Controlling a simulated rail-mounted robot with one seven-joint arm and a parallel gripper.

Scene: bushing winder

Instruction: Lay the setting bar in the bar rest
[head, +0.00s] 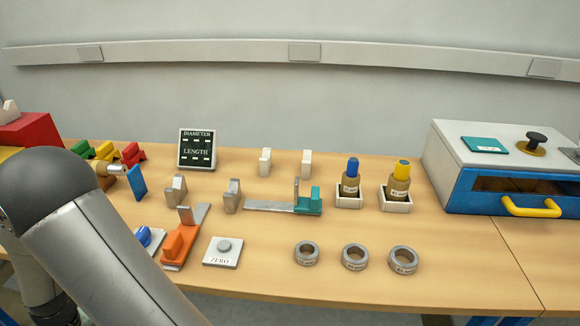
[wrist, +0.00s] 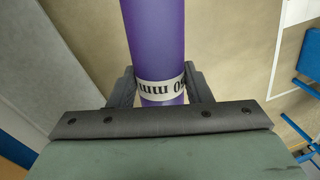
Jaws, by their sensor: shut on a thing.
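My gripper (wrist: 160,88) is shut on a purple setting bar (wrist: 153,35) in the wrist view. The jaws sit on either side of it at a white label band, of which "0 mm" can be read upside down. The bar runs up out of the picture, and its far end is out of view. In the head view my arm fills the lower left, and neither gripper nor bar shows. Two white upright blocks (head: 265,162) (head: 306,163) stand at the back of the table. Two grey-beige notched blocks (head: 176,190) (head: 232,195) stand nearer. I cannot tell which pair is the bar rest; both pairs look empty.
A display (head: 197,149) reads DIAMETER and LENGTH. An orange gauge (head: 180,241), a ZERO plate (head: 222,251), a teal-ended caliper (head: 307,202), two bottles in holders (head: 348,199) (head: 394,202), several grey rings (head: 355,257) and a blue-fronted cabinet (head: 465,190) stand about. The table's front right is clear.

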